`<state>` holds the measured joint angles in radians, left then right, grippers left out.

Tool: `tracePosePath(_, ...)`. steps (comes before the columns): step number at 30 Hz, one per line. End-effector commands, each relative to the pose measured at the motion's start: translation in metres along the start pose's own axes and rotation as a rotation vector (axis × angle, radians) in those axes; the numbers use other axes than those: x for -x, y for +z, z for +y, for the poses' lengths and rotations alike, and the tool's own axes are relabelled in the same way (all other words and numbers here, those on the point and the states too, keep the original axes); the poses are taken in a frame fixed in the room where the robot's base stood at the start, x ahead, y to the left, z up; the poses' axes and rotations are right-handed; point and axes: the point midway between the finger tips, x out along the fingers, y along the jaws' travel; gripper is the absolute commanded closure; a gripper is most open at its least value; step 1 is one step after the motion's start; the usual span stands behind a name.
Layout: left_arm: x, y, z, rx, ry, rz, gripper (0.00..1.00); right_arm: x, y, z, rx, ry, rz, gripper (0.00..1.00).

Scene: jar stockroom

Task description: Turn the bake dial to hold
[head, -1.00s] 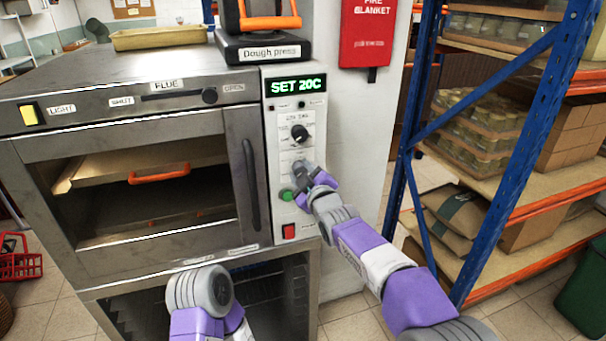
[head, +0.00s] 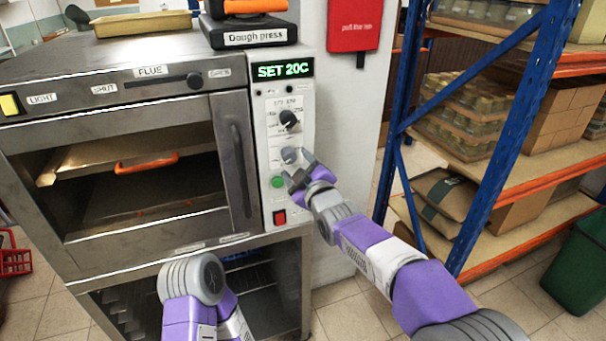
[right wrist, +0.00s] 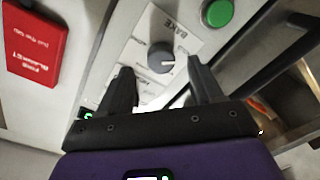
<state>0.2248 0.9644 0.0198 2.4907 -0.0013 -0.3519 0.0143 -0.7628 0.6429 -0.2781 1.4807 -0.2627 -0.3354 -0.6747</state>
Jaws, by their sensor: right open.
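The bake dial (right wrist: 161,57) is a dark grey round knob with a white pointer mark, on a white plate labelled BAKE in the right wrist view. The mark points toward the right of that picture; the small position labels are too blurred to read. In the head view the dial (head: 289,155) sits on the oven's control panel, below a black dial. My right gripper (right wrist: 163,84) is open, its two dark fingers on either side of the dial and short of it, apparently not touching. It also shows in the head view (head: 297,172). My left gripper is out of view; only its arm shows.
A green button (head: 277,181) and a red switch (head: 280,216) lie below the dial. The black dial (head: 289,119) and a display (head: 283,70) reading SET 20C are above. The oven door handle (head: 240,170) is left. A blue-framed shelf (head: 480,150) stands right.

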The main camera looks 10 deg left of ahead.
Motion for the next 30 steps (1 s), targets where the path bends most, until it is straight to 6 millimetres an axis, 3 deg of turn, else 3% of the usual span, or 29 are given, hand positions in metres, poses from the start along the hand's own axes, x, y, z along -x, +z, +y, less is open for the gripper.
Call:
tracePosePath(9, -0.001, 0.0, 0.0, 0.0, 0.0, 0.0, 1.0, 0.032, -0.001, 0.0, -0.001, 0.0, 0.001, 0.35)
tracePosePath(22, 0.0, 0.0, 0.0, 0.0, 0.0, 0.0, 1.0, 0.034, 0.005, -0.002, -0.007, -0.004, -0.009, 0.35)
tracePosePath(26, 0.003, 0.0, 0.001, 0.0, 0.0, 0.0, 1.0, 0.034, 0.045, -0.017, -0.066, -0.037, -0.081, 0.35)
tracePosePath(30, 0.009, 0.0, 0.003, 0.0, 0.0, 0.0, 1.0, 0.047, 0.131, -0.053, -0.216, -0.1, -0.249, 0.35)
